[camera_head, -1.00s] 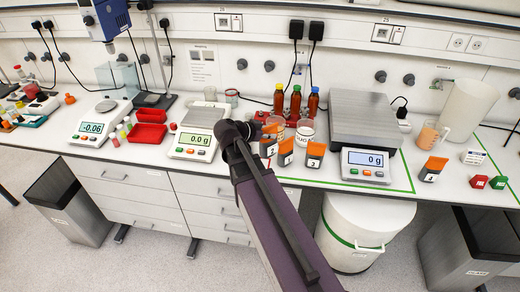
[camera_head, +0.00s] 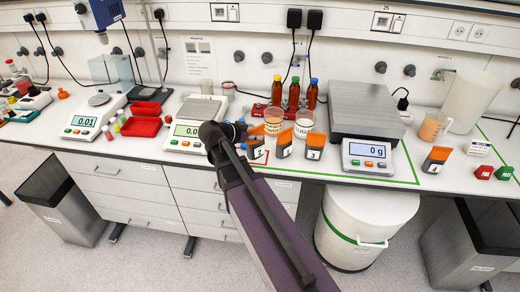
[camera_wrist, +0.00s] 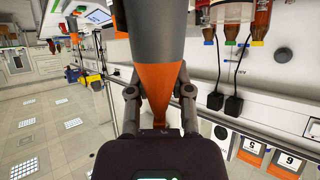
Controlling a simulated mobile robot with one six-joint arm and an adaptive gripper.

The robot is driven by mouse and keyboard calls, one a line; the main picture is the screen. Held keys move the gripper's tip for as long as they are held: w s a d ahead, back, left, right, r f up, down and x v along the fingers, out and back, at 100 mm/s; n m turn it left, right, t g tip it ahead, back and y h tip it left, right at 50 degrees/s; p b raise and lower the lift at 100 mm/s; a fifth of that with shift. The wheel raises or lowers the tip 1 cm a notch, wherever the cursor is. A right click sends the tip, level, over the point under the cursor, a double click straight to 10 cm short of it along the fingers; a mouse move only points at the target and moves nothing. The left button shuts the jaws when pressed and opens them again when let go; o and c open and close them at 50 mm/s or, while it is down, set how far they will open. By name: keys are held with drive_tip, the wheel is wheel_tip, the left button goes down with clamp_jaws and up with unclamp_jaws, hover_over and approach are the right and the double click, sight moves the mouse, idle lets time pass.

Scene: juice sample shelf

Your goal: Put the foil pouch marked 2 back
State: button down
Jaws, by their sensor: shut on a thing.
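The foil pouch marked 2 (camera_head: 257,151), grey with an orange top, is at the left end of a row of pouches near the bench's front edge. My gripper (camera_head: 243,131) is at its left side, partly hidden behind my dark wrist. In the wrist view my gripper (camera_wrist: 160,98) is shut on an orange and grey pouch (camera_wrist: 155,75), which fills the middle of the picture. Its number does not show there. Whether the pouch touches the bench is hard to tell.
Two similar pouches (camera_head: 284,145) (camera_head: 314,149) stand close to the right. Another pouch (camera_head: 436,159) stands right of the large scale (camera_head: 366,110). Two jars (camera_head: 274,120) (camera_head: 304,122) and brown bottles (camera_head: 294,96) are behind. A smaller balance (camera_head: 187,144) is to the left.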

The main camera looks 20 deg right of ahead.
drive_tip(key=shift+w+a+f+b, duration=0.2)
drive_tip(key=shift+a+f+b, duration=0.15)
drive_tip(key=shift+f, duration=0.2)
drive_tip(key=shift+w+a+f+b, duration=0.15)
drive_tip(key=shift+a+f+b, duration=0.2)
drive_tip(key=shift+f, duration=0.2)
drive_tip(key=w+d+f+b, duration=0.1)
drive_tip(key=w+d, duration=0.7)
drive_tip(key=w, duration=0.2)
drive_tip(key=shift+w+d, duration=0.2)
drive_tip(key=shift+w, duration=0.05)
drive_tip(key=shift+f, duration=0.1)
drive_tip(key=shift+w+d+f+b, duration=0.25)
drive_tip(key=shift+w+f+b, duration=0.1)
drive_tip(key=shift+f+b, duration=0.3)
drive_tip(key=shift+w+d+f+b, duration=0.35)
drive_tip(key=shift+f+b, duration=0.25)
drive_tip(key=shift+b, duration=0.1)
drive_tip(key=shift+w+d+f+b, duration=0.2)
drive_tip(key=shift+w+f+b, duration=0.15)
drive_tip(key=shift+f+b, duration=0.3)
